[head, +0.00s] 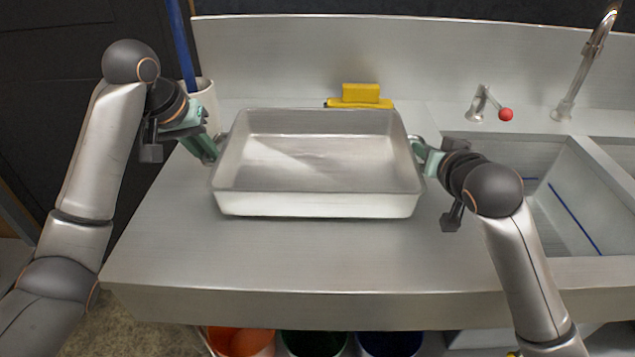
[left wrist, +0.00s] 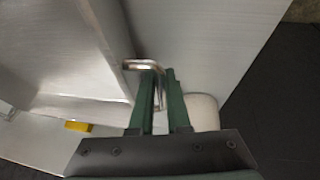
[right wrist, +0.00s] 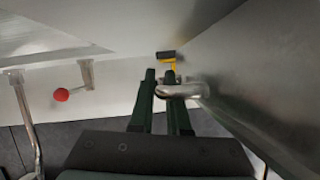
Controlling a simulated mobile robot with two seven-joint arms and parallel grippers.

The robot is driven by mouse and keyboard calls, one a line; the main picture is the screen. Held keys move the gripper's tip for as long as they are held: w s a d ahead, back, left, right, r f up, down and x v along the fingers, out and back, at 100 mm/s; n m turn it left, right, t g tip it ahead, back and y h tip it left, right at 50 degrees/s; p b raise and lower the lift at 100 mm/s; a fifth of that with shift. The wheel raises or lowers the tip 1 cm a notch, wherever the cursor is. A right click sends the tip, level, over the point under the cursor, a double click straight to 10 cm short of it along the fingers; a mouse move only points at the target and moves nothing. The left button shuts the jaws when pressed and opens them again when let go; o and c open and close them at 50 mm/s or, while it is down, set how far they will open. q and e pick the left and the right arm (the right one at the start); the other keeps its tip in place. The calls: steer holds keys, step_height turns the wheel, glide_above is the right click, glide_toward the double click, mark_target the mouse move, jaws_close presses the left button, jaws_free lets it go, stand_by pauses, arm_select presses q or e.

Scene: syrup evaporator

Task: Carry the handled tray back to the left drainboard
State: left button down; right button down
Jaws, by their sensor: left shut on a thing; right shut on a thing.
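The handled tray (head: 318,203) is a deep, empty rectangular metal pan over the left drainboard (head: 280,262). It looks level; I cannot tell whether it rests on the board or hangs just above it. My left gripper (head: 213,152) is shut on the tray's left handle, a metal loop that shows in the left wrist view (left wrist: 143,66). My right gripper (head: 421,152) is shut on the right handle, which shows in the right wrist view (right wrist: 182,91). The tray hides the board beneath it.
A yellow block-shaped thing (head: 360,95) lies behind the tray by the backsplash. A white container (head: 204,100) with a blue pole stands at the back left. The sink basin (head: 570,205), red-knobbed lever (head: 505,114) and faucet (head: 585,65) are at right. The board's front is clear.

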arm_select(q)
steer(key=shift+f+b, duration=0.65)
steer(key=shift+f, duration=0.05)
arm_select(e)
steer(key=shift+f, duration=0.7)
arm_select(q)
steer(key=c, duration=0.9)
jaws_free()
steer(key=shift+r, duration=0.1)
arm_select(e)
steer(key=c, duration=0.9)
jaws_free()
steer(key=shift+r, duration=0.1)
steer(key=shift+s, duration=0.1)
arm_select(q)
steer(key=v, duration=1.2)
arm_select(e)
steer(key=v, duration=1.2)
steer(key=shift+d, duration=0.1)
